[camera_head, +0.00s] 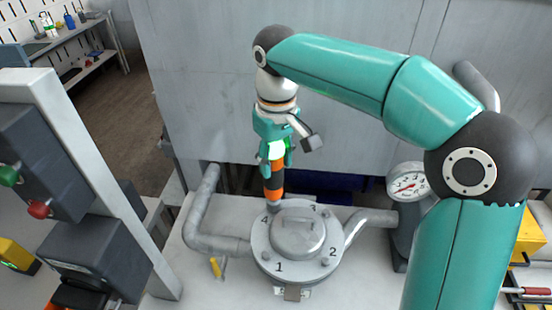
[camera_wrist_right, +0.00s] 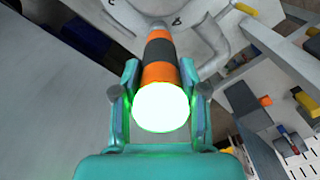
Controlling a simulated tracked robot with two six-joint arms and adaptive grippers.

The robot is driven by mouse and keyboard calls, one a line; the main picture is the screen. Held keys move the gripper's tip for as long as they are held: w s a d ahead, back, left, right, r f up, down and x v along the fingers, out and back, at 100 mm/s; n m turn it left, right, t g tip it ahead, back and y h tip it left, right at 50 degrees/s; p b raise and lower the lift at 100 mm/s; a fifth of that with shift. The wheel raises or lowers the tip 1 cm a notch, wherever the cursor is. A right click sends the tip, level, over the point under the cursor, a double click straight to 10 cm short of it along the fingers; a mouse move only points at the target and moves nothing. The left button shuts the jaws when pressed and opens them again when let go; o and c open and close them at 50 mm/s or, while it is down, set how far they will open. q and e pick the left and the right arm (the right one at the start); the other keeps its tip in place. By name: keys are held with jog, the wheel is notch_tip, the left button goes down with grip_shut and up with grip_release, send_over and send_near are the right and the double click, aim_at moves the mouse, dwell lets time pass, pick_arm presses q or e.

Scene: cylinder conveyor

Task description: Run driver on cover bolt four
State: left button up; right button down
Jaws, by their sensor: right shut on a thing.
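The round grey cover (camera_head: 297,236) has a raised cap, a handle and the numbers 1 to 4 around its rim. My right gripper (camera_head: 275,150) is shut on the orange and black driver (camera_head: 274,187), which points down, nearly upright. The driver's tip is at the rim by number 4; it hides the bolt there, and I cannot tell whether it is seated. In the wrist view the driver (camera_wrist_right: 159,72) lies between both fingers (camera_wrist_right: 164,88), with its rear end glowing bright green. My left gripper is not in view.
Grey pipes (camera_head: 203,232) join the cover's housing on both sides. A pressure gauge (camera_head: 407,185) stands to the right. A control post with green and red buttons (camera_head: 38,209) is at the left. A small yellow-handled valve (camera_head: 215,267) sits left of the cover.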

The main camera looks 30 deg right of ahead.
jog(key=shift+f+b, duration=0.4)
jog(key=shift+f, duration=0.2)
jog(key=shift+s, duration=0.1)
dwell(0.5)
jog(key=shift+s+f, duration=0.1)
jog(key=shift+f, duration=0.1)
jog(key=shift+r+p, duration=0.25)
jog(key=shift+p, duration=0.25)
dwell(0.4)
jog(key=shift+w+r+p, duration=0.2)
jog(key=shift+r+p, duration=0.5)
jog(key=shift+p, duration=0.05)
jog(key=shift+r+p, duration=1)
jog(key=shift+r, duration=0.25)
